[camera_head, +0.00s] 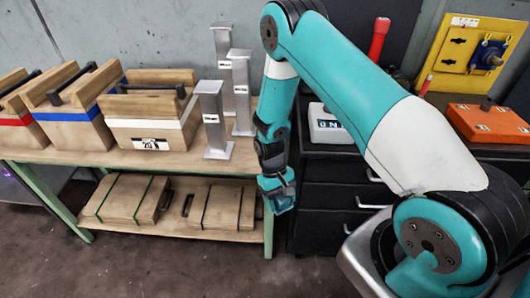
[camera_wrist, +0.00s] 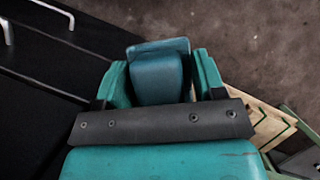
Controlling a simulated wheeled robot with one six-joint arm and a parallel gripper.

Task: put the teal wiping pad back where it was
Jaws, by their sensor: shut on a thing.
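My gripper (camera_head: 277,187) hangs pointing down in the head view, in front of the gap between the wooden bench and the black drawer cabinet. It is below the level of the bench top. In the wrist view, the teal wiping pad (camera_wrist: 157,76) sits between the two teal fingers of my gripper (camera_wrist: 160,66), which are shut on it. The pad has a flat, lighter edge at its far end. In the head view the pad is hard to tell from the teal gripper.
The wooden bench (camera_head: 90,157) carries wooden boxes with handles and three grey metal posts (camera_head: 213,120). Its lower shelf (camera_head: 225,234) holds flat wooden cases. The drawer cabinet (camera_head: 335,203) stands right, with a white box (camera_head: 326,124) on top. Open floor (camera_head: 180,270) lies in front.

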